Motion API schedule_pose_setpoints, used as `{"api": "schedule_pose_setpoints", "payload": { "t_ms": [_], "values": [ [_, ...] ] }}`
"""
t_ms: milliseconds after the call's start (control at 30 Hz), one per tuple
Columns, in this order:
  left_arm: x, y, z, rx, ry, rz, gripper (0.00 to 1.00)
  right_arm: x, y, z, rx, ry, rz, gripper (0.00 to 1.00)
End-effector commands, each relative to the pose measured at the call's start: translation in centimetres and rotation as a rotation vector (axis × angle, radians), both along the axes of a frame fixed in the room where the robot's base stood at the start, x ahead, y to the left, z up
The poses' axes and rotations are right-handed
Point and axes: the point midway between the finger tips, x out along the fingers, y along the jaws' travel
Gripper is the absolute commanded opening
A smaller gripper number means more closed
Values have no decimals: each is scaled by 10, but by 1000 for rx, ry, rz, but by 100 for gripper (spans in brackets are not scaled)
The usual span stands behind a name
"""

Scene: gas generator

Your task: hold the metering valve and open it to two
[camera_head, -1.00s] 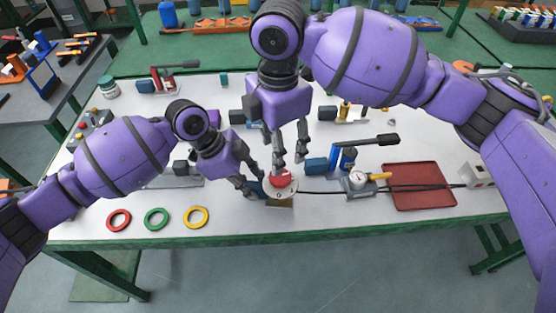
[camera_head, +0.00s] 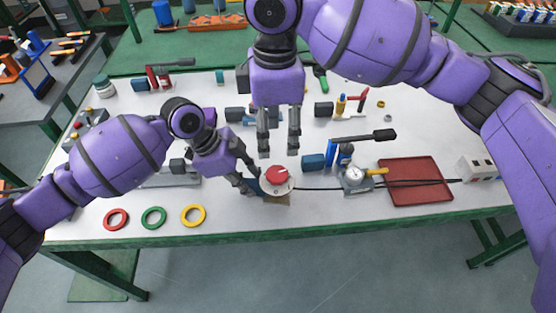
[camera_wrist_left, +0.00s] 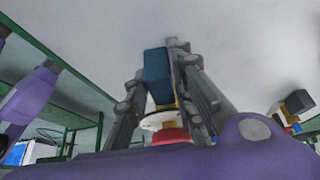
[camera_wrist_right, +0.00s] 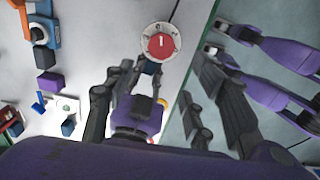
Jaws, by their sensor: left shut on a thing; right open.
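The metering valve has a red knob (camera_head: 277,174) on a round white dial (camera_head: 284,188). It stands near the front edge of the table. My left gripper (camera_head: 256,188) is shut on the valve's blue part from the left; that blue block (camera_wrist_left: 157,75) shows between its fingers in the left wrist view. My right gripper (camera_head: 279,153) is open and empty, fingers pointing down, apart from the knob and just behind it in the head view. In the right wrist view the knob (camera_wrist_right: 161,45) shows a white mark; the dial numbers are too small to read surely.
A black hose runs right from the valve, past a gauge (camera_head: 353,175) and over a red tray (camera_head: 415,183), to a white box (camera_head: 477,168). Red, green (camera_head: 154,217) and yellow rings lie at front left.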

Motion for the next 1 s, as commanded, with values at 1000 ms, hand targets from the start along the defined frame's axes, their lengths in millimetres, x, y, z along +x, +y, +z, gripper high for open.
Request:
{"api": "schedule_pose_setpoints", "payload": {
  "t_ms": [1000],
  "values": [
    [1,-1,1,-1,-2,0,0,1,-7,-73,-6,2,-872,51]
  ]
}}
